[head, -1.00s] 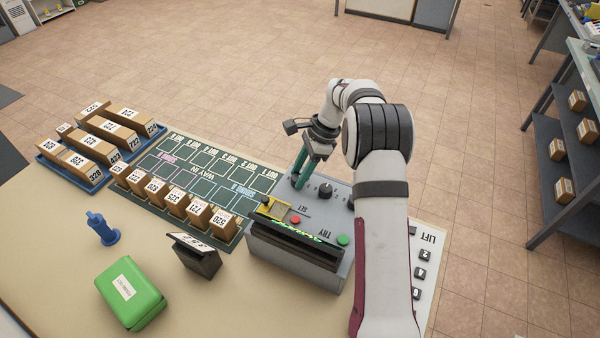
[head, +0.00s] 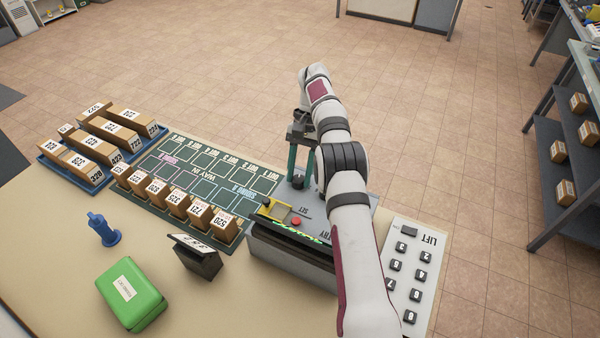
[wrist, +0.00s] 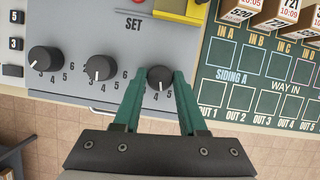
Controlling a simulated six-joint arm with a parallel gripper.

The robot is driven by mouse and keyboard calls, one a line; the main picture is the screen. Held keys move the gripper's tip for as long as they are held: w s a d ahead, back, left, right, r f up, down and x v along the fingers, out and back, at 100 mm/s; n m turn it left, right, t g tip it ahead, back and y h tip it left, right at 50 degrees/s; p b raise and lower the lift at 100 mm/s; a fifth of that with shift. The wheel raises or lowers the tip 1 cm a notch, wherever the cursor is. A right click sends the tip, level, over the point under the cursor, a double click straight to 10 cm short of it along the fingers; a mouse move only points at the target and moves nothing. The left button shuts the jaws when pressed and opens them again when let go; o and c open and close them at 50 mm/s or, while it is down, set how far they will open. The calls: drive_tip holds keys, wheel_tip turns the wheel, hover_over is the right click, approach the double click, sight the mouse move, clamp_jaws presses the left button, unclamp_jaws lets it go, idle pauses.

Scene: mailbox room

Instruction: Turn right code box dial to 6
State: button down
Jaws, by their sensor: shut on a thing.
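The code box (head: 315,200) is grey, with a row of black dials. In the wrist view the right-hand dial (wrist: 160,77) sits between the green fingertips of my gripper (wrist: 162,80), which are shut on it. Its white mark points down, near the printed 4 and 5; the fingers hide part of its scale. The middle dial (wrist: 100,68) and left dial (wrist: 45,60) stand free on the box (wrist: 75,30). In the head view my gripper (head: 301,177) reaches down at the box's far left corner, and my arm hides the other dials.
A dark green mat (head: 200,180) with several numbered parcels lies beside the box. A LIFT keypad (head: 425,240) is at its right. A red button (head: 296,222) and a yellow frame (head: 268,207) are on the box. A green case (head: 130,293) stands at front left.

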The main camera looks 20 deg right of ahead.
drive_tip(key=shift+a+n+g+h, duration=0.1)
drive_tip(key=shift+n+g+h, duration=0.4)
drive_tip(key=shift+n, duration=1.4)
drive_tip(key=shift+c, duration=2.3)
unclamp_jaws()
